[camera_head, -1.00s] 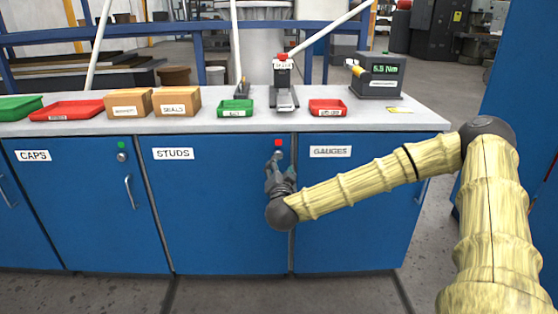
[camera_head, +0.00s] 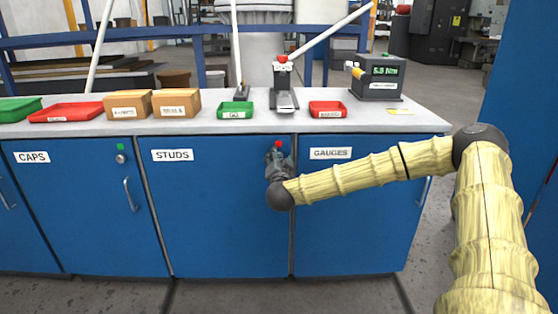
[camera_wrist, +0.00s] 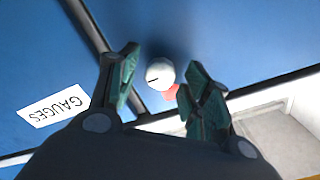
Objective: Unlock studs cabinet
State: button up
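The blue STUDS cabinet door (camera_head: 215,215) has a white label at its upper left and a small red marker (camera_head: 278,144) at its upper right. My gripper (camera_head: 278,153) is in front of that upper right corner and hides the lock in the head view. In the wrist view, the round silver lock (camera_wrist: 160,74) with a short dark slot sits between the two spread fingers of my gripper (camera_wrist: 163,66). The fingers are open, one on each side of the lock, with visible gaps. The red marker also shows beside the lock (camera_wrist: 171,92).
The CAPS door (camera_head: 85,210) on the left has a green marker, a lock and a handle. The GAUGES door (camera_head: 350,230) is on the right. The grey countertop (camera_head: 210,123) above carries trays, boxes, a press-like tool (camera_head: 284,90) and a digital meter (camera_head: 378,78).

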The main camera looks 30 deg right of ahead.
jog(key=c, duration=0.8)
jog(key=shift+c, duration=0.2)
